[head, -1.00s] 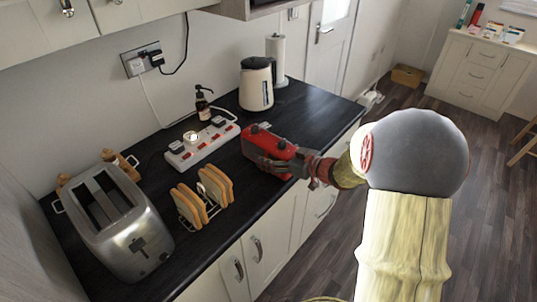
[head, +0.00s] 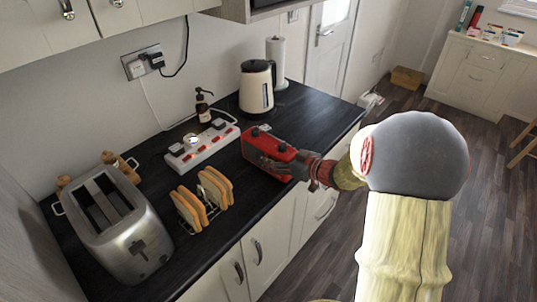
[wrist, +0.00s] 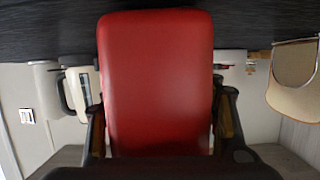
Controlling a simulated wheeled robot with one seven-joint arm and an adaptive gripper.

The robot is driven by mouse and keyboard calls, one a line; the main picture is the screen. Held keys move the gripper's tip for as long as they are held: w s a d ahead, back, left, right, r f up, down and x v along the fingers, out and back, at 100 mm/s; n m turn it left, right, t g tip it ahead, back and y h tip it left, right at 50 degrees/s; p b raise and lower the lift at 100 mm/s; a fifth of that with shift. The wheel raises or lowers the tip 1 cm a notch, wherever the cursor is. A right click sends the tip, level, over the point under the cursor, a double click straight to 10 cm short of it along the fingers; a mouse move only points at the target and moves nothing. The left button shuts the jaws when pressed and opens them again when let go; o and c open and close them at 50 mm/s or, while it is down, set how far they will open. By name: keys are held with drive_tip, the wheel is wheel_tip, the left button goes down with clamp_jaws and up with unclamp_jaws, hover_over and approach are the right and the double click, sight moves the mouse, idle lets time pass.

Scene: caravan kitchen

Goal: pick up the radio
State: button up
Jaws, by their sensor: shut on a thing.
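The red radio (head: 268,150) is at the front part of the dark countertop in the head view. My gripper (head: 308,168) is at the radio's right end, shut on it. In the wrist view the radio (wrist: 155,80) fills the middle, a plain red face held between the two dark fingers of my gripper (wrist: 160,130). I cannot tell whether the radio's underside touches the counter.
A toast rack (head: 202,200) and a steel toaster (head: 110,225) stand to the left. A cream kettle (head: 257,87) and paper roll (head: 276,62) stand behind. Bare countertop (head: 315,110) lies to the right.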

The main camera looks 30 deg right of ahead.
drive_tip(key=shift+r, duration=0.1)
drive_tip(key=c, duration=0.6)
